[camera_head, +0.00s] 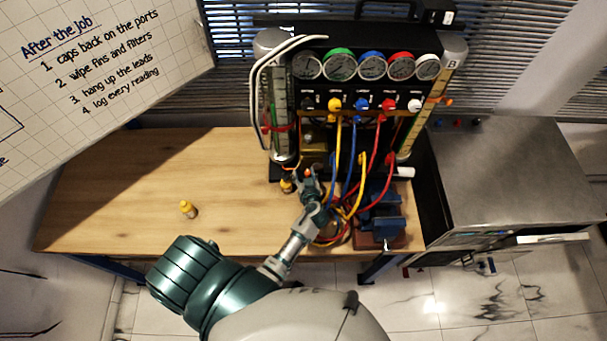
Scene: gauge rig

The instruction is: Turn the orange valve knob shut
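The gauge rig (350,46) stands at the back of the wooden bench, with a row of round gauges and coloured knobs below them. A small orange piece (307,171), which looks like the valve knob, shows low on the rig's front left. My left gripper (308,176) reaches up from below, its fingertips right at this orange piece. Whether the fingers touch it or are closed on it is too small to tell. The knob's turn position cannot be read. Another orange handle (441,100) sticks out on the rig's right side. My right gripper is not in view.
Yellow, blue and red hoses (384,165) hang close to the right of my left gripper. A blue vise (382,222) stands at the bench's front right. A metal cabinet (510,170) is at right.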

